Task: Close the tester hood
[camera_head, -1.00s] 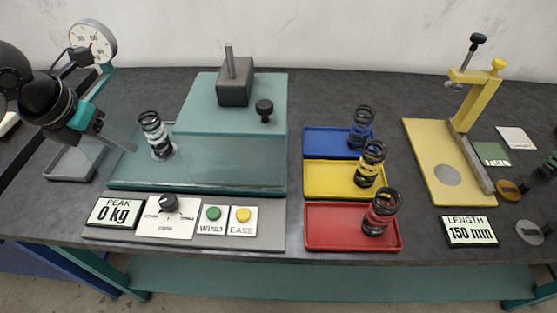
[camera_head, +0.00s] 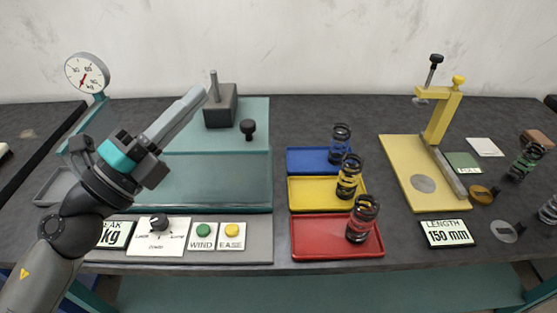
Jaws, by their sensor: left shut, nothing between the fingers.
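The tester (camera_head: 262,125) is a teal base at the left of the bench, with a grey block and post (camera_head: 220,106) at its back and a black knob (camera_head: 248,128) beside the block. A glassy, see-through section (camera_head: 225,180) that looks like the hood covers its front part; I cannot tell its exact position. My left gripper (camera_head: 197,97) is shut and empty. Its grey fingers point up and right, ending just left of the block in the picture. My left arm hides the tester's left side, and no spring shows there. My right gripper is not in view.
In front are a partly hidden peak display (camera_head: 115,235), a dial panel (camera_head: 158,224), and WIND (camera_head: 203,230) and EASE (camera_head: 231,230) buttons. Springs stand at blue (camera_head: 305,160), yellow (camera_head: 315,193) and red (camera_head: 320,238) trays. A yellow length gauge (camera_head: 410,185) stands right.

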